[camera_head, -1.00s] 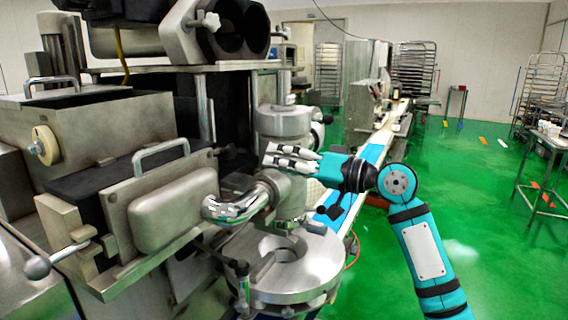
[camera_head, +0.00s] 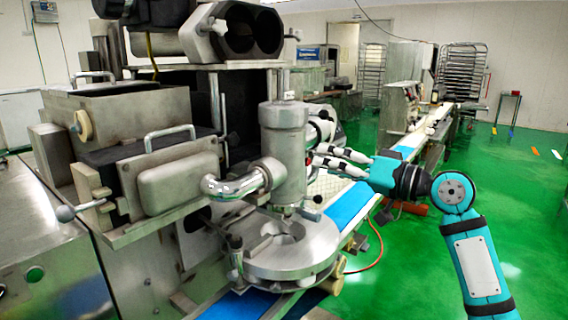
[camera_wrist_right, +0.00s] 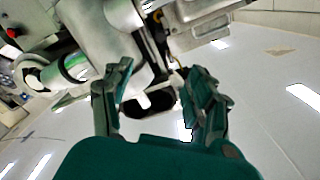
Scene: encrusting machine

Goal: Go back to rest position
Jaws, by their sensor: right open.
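My right gripper (camera_head: 338,158) is in the middle of the head view, its arm coming in from the right. Its white-tipped fingers point left, beside the machine's upright metal cylinder (camera_head: 284,150). From this view I cannot tell whether they touch it. In the right wrist view the two fingers (camera_wrist_right: 160,100) stand apart with nothing between them, so the gripper is open and empty. Metal machine parts show beyond the fingers there. My left gripper is not in view. The encrusting machine (camera_head: 110,120) fills the left half of the head view.
A round metal plate (camera_head: 290,260) sits below the cylinder. A blue conveyor belt (camera_head: 352,205) runs back beneath my right gripper. A red hose (camera_head: 378,255) hangs beside it. Rack trolleys (camera_head: 462,70) stand at the back. The green floor (camera_head: 540,200) at the right is largely clear.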

